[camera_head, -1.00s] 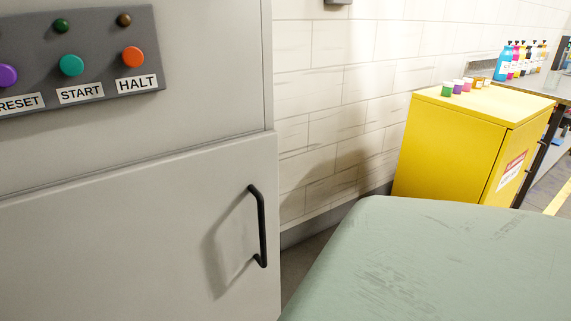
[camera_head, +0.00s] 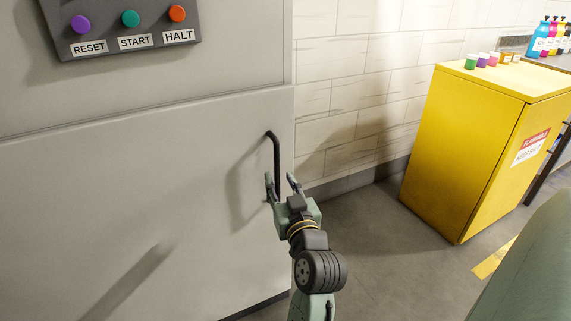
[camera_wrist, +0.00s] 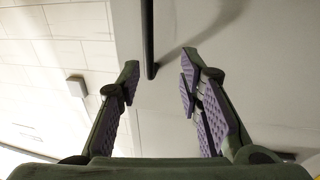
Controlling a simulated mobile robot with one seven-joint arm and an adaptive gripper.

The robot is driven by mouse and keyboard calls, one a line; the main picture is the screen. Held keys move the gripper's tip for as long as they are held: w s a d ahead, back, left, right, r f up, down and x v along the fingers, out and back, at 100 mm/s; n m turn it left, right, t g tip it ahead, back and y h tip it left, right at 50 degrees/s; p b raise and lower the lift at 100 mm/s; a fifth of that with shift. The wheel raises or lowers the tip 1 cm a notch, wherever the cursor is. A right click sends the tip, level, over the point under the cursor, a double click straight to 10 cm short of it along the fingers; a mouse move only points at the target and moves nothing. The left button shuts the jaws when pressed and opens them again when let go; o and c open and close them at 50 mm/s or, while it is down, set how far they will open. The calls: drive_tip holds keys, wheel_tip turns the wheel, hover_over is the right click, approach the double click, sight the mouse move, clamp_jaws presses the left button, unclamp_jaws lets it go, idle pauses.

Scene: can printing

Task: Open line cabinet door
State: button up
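The line cabinet door (camera_head: 130,200) is a light grey panel below the button box, and it looks closed. Its black bar handle (camera_head: 276,160) stands upright near the door's right edge. My gripper (camera_head: 281,180) is open at the lower part of the handle, with a finger on each side in the head view. In the wrist view, the handle (camera_wrist: 148,40) runs down from the top and ends between the open fingertips (camera_wrist: 158,78). The fingers look apart from the bar. The handle's lower end is hidden behind my gripper in the head view.
A grey panel with RESET, START and HALT buttons (camera_head: 130,42) sits above the door. A yellow cabinet (camera_head: 465,140) with small paint jars on top stands at the right. Open grey floor (camera_head: 385,250) lies between it and the line cabinet.

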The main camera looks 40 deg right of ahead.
sight(277, 163)
drive_tip(key=p+x, duration=0.1)
drive_tip(key=x, duration=0.2)
drive_tip(key=d+p+x, duration=0.1)
drive_tip(key=x, duration=0.2)
drive_tip(key=f+x, duration=0.1)
drive_tip(key=x, duration=0.3)
drive_tip(key=shift+s+d+p, duration=0.25)
drive_tip(key=shift+p, duration=0.15)
drive_tip(key=shift+c, duration=0.2)
clamp_jaws()
